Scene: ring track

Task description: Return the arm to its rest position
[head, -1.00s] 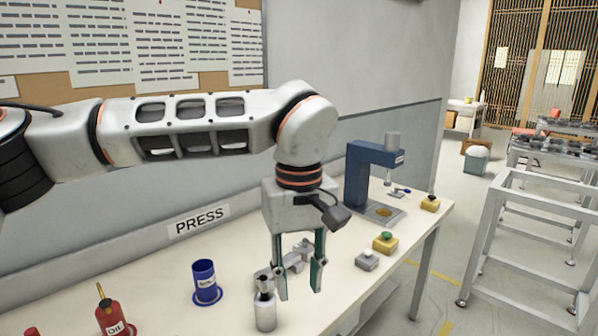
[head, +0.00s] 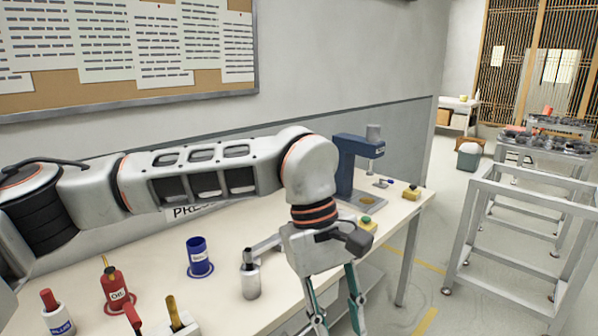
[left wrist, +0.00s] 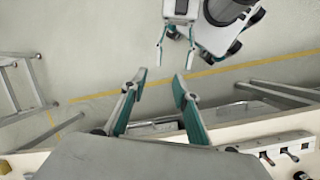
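My left arm reaches across the head view from the left, over the table, with its elbow bent and its hand hanging down. My left gripper (head: 339,322) points downward at the front edge of the table, its teal fingers apart. In the left wrist view the left gripper (left wrist: 160,80) also shows open, with nothing between its fingers and the grey floor beyond. My right gripper (left wrist: 176,62) shows at the top of the left wrist view, fingers apart and empty, out over the floor beside my wheeled base. The right arm is not in the head view.
The white table (head: 225,300) holds a grey metal bottle (head: 250,280) close left of the left hand, a blue cup (head: 199,256), a red oil bottle (head: 115,285) and a blue press (head: 347,165). A metal frame stand (head: 515,225) is at right. Floor before the table is clear.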

